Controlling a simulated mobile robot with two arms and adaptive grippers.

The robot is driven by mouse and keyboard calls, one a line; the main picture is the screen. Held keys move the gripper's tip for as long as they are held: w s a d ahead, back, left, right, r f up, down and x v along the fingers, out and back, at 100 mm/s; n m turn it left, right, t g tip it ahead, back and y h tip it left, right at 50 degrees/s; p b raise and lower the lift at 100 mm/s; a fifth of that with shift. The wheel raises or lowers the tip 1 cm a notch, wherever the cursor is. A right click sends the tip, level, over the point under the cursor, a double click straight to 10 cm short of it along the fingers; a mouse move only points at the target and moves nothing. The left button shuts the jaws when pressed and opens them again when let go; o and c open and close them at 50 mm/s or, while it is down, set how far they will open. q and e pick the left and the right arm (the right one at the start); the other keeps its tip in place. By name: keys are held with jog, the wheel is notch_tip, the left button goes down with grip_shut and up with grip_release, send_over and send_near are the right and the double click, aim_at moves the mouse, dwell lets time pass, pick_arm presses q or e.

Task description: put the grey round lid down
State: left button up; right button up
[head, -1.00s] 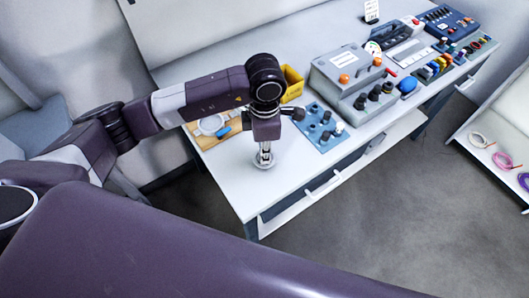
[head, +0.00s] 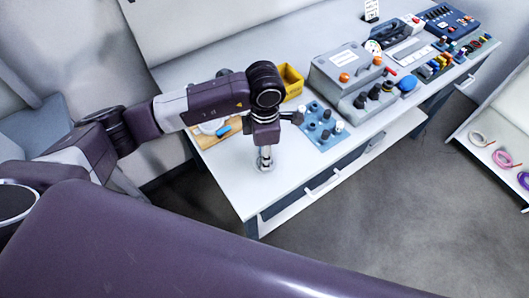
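The grey round lid (head: 264,166) shows as a small disc at the near left part of the white table (head: 237,182). My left gripper (head: 265,159) points straight down over it, its narrow fingers together at the lid's middle. It appears shut on the lid, though the fingertips are small and partly hidden. The lid looks level and at or very close to the table top; I cannot tell if it touches. My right gripper is not in view.
Behind my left gripper are a wooden board (head: 205,141) with a white round part and a blue item (head: 223,131), and a yellow bin (head: 291,82). A blue mat (head: 324,138) with dark knobs lies to the right. Grey control boxes (head: 345,72) stand further right. The table front is clear.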

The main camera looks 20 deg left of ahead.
pick_arm(q)
jog(key=shift+w+r, duration=0.1)
jog(key=shift+r, duration=0.3)
notch_tip(320, 180, up, 11)
jog(key=b, duration=0.1)
jog(key=shift+r+b, duration=0.2)
jog(key=shift+b, duration=0.2)
